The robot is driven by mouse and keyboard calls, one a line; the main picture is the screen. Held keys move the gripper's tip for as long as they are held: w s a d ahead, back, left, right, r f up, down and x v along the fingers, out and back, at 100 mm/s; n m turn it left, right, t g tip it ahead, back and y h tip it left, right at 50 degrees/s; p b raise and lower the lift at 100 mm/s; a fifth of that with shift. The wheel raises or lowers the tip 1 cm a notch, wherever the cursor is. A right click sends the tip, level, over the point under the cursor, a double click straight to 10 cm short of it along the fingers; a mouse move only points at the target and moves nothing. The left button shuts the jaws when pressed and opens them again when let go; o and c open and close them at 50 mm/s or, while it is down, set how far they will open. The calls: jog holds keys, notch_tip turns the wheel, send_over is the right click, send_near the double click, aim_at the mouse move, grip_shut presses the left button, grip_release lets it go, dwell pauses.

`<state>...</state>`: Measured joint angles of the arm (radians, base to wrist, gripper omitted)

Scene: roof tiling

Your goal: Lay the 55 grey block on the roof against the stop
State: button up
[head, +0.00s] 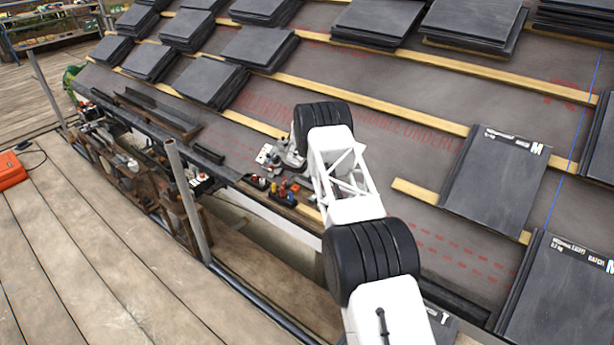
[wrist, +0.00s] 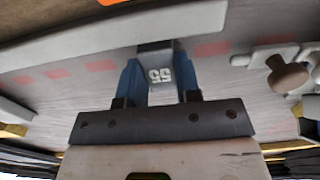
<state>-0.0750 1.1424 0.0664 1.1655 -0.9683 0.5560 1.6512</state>
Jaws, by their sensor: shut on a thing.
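In the wrist view, the blue fingers of my gripper (wrist: 158,88) are shut on a grey block (wrist: 159,58) marked 55, one finger on each side. The number reads upside down there. A long pale grey bar (wrist: 125,32) runs just beyond the block; I cannot tell whether the block touches it, or whether it is the stop. In the head view, my arm reaches over the lower edge of the roof (head: 370,150), and its joint hides most of the gripper and the block.
A pale clamp-like fitting with a brown knob (wrist: 287,75) is right of the block. Small coloured items (head: 280,190) lie near the eave. Slate stacks (head: 494,180) stand right, others (head: 258,47) up the slope. Wooden battens (head: 380,100) cross the grey underlay.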

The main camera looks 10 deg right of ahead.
jog(key=shift+s+a+f, duration=0.2)
jog(key=shift+s+f, duration=0.05)
jog(key=shift+f, duration=0.05)
dwell(0.7)
jog(key=o, duration=1)
jog(key=shift+c, duration=0.2)
jog(key=shift+a+r, duration=0.1)
jog(key=shift+r, duration=0.1)
jog(key=shift+v, duration=3.2)
jog(key=shift+s+r, duration=0.1)
jog(key=shift+r, duration=0.05)
